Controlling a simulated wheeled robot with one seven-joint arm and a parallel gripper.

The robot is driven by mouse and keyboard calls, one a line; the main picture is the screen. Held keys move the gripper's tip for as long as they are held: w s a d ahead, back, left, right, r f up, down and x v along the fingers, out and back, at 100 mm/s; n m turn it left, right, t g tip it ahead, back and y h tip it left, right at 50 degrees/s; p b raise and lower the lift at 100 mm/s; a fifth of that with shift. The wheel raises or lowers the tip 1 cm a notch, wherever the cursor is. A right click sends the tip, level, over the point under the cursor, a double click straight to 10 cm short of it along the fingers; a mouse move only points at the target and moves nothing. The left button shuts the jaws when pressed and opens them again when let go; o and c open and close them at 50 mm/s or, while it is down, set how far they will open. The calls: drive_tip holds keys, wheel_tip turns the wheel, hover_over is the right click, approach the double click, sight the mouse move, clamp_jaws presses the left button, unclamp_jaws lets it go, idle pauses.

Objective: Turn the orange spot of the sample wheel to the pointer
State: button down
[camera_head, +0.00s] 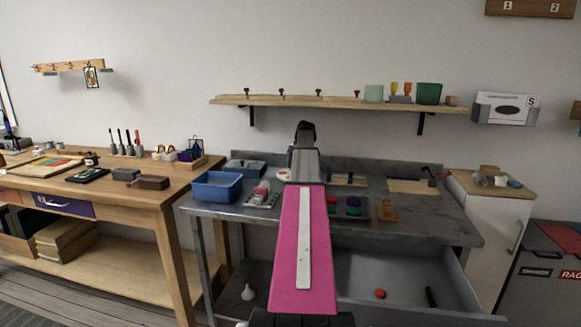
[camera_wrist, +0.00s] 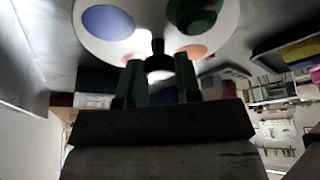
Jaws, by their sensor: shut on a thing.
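The sample wheel (camera_wrist: 150,22) is a white disc at the top of the wrist view, cut off by the frame edge. It carries a blue spot (camera_wrist: 108,20), a dark green round piece (camera_wrist: 195,14) and an orange-pink spot (camera_wrist: 192,52). Another reddish patch (camera_wrist: 131,59) is partly hidden by a finger. My gripper (camera_wrist: 158,70) has its two green fingers on either side of a small dark peg (camera_wrist: 157,47) at the wheel, shut on it. In the head view a sliver of the wheel (camera_head: 284,174) shows beside my arm. I cannot make out the pointer.
The wheel is on a grey bench (camera_head: 230,212) with a blue bin (camera_head: 217,186) at left. A wooden shelf (camera_head: 335,103) with jars hangs above. An open drawer (camera_head: 400,285) holds an orange ball (camera_head: 380,294). A wooden table (camera_head: 150,190) stands left.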

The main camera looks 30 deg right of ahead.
drive_tip(key=c, duration=0.8)
unclamp_jaws()
drive_tip(key=v, duration=0.7)
drive_tip(key=shift+d+r, duration=0.1)
drive_tip(key=shift+r, duration=0.15)
